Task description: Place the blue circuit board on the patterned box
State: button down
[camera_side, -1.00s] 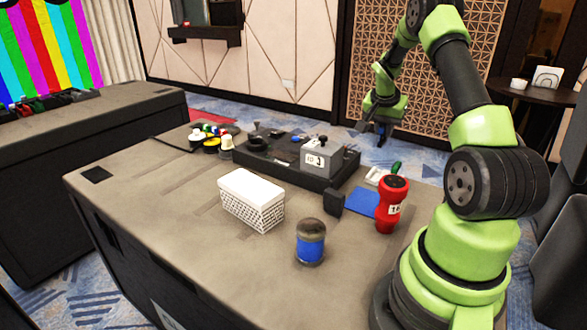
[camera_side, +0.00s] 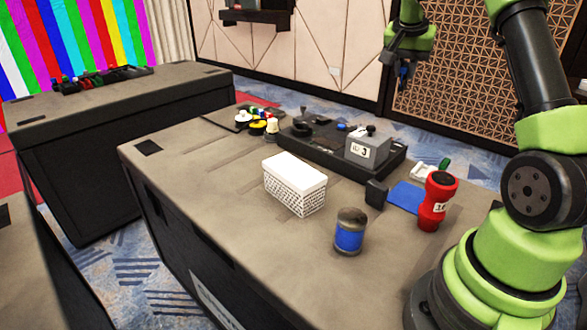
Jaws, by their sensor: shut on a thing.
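The patterned box (camera_side: 295,185) stands near the middle of the table, with a plain white top and a black-and-white pattern on its sides. Its top is bare. My gripper (camera_side: 403,76) is high up beyond the far side of the table, behind and to the right of the box. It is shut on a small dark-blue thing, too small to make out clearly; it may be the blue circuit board. A flat blue piece (camera_side: 405,197) lies on the table at the right, apart from the gripper.
A blue-banded jar (camera_side: 350,232) stands in front of the box, and a red torch-like thing (camera_side: 437,200) to the right. A black tray (camera_side: 330,160) with a grey numbered block (camera_side: 367,148) lies behind the box. The front left of the table is clear.

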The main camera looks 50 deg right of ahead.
jog(key=w+a+n+t+y, duration=0.1)
jog(key=w+a+n, duration=0.35)
jog(key=a, duration=0.75)
jog(key=w+a+n+t, duration=0.1)
jog(key=w+a+n, duration=0.1)
jog(key=w+a, duration=0.75)
jog(key=a+f, duration=0.1)
jog(key=f, duration=0.2)
jog(key=s+f, duration=0.1)
jog(key=f, duration=0.3)
jog(key=s+a+f, duration=0.1)
jog(key=f, duration=0.2)
jog(key=shift+s+a+f, duration=0.2)
jog(key=shift+a+f, duration=0.05)
jog(key=shift+a, duration=0.05)
send_over(293, 164)
jog(key=s+a, duration=0.1)
jog(key=shift+s+a+f, duration=0.1)
jog(key=shift+f, duration=1.05)
jog(key=shift+s+a+f, duration=0.1)
jog(key=shift+f, duration=1)
jog(key=shift+f, duration=0.15)
jog(key=c, duration=1.1)
grip_release()
